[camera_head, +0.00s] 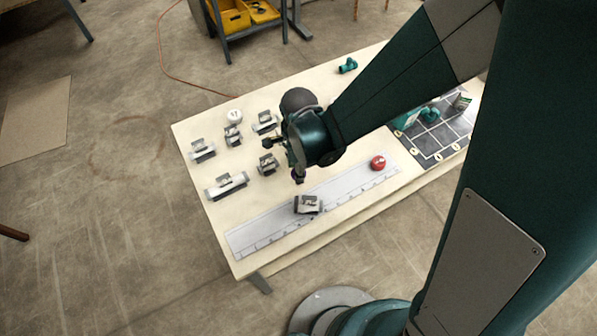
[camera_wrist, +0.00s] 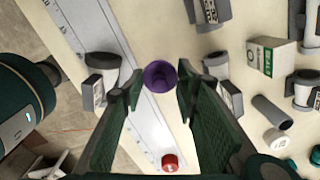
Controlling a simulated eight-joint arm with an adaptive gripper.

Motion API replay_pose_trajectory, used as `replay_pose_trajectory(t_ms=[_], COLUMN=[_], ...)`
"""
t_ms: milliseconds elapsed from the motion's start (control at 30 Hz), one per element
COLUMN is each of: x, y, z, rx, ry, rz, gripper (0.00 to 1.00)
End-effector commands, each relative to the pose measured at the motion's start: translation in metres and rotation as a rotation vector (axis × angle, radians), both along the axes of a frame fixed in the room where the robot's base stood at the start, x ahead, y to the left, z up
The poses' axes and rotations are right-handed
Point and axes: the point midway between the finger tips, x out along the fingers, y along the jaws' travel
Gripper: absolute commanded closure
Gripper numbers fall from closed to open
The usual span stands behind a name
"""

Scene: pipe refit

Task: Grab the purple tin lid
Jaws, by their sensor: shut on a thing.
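The purple tin lid (camera_wrist: 160,76) is a small round cup-like piece, seen from its open side in the wrist view. My gripper (camera_wrist: 157,84) is shut on it, with one fingertip on each side of the rim. In the head view a small bit of purple shows at the lower end of my gripper (camera_head: 298,173), over the bench near the ruler strip. The wrist hides most of the fingers there, and I cannot tell whether the lid is clear of the bench top.
The bench (camera_head: 215,135) carries several grey-white pipe holders (camera_head: 226,186), one on the ruler strip (camera_head: 350,196). A red round piece (camera_head: 378,162) lies at the strip's right end. A dark gridded tray (camera_head: 437,140) is at right. A green-white box (camera_wrist: 268,56) stands among the holders.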

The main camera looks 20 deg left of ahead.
Motion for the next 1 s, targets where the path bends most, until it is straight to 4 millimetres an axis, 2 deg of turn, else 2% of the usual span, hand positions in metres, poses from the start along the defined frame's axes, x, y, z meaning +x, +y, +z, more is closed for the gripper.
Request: replay_pose_trajectory(t_ms=[267,467,1000], x=[0.000,0.000,0.000], y=[0.000,0.000,0.000], z=[0.003,0.014,0.072], rx=[0.000,0.000,0.000], ry=[0.000,0.000,0.000], rz=[0.000,0.000,0.000], gripper=[0.78,0.78,0.78])
